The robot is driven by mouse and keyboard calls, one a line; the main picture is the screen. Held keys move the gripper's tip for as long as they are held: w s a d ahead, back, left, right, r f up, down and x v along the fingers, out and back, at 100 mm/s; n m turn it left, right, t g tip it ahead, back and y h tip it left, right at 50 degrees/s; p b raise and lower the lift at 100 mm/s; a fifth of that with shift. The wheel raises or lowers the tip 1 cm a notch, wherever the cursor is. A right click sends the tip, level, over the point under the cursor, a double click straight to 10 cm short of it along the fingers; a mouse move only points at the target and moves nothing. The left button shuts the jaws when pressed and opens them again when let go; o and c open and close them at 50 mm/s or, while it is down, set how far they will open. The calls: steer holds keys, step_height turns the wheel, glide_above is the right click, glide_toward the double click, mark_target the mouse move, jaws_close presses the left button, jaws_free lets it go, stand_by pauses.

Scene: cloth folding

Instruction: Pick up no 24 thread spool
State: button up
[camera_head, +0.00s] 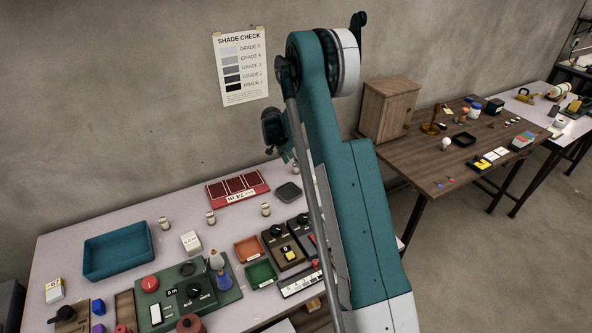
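Several small cream spool-like cylinders stand upright on the near left table: one behind the blue tray's right end (165,223), one right of it (210,217), one before the red tray (265,210) and one near my arm (295,168). Their numbers are too small to read, so I cannot tell which is no 24. My gripper (286,156) seems to show as a small dark and teal part left of my arm, above the table's back. Its fingers are too small to tell open from shut. I see nothing clearly held.
A blue tray (117,250), a red three-part tray (238,188), a green control box (188,293) and small orange (248,249) and green (261,274) trays crowd the table (75,243). My arm hides its right side. A wooden cabinet (389,108) stands on another table.

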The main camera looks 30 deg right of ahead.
mark_target(296, 168)
steer(key=shift+x, duration=2.6)
steer(key=c, duration=0.9)
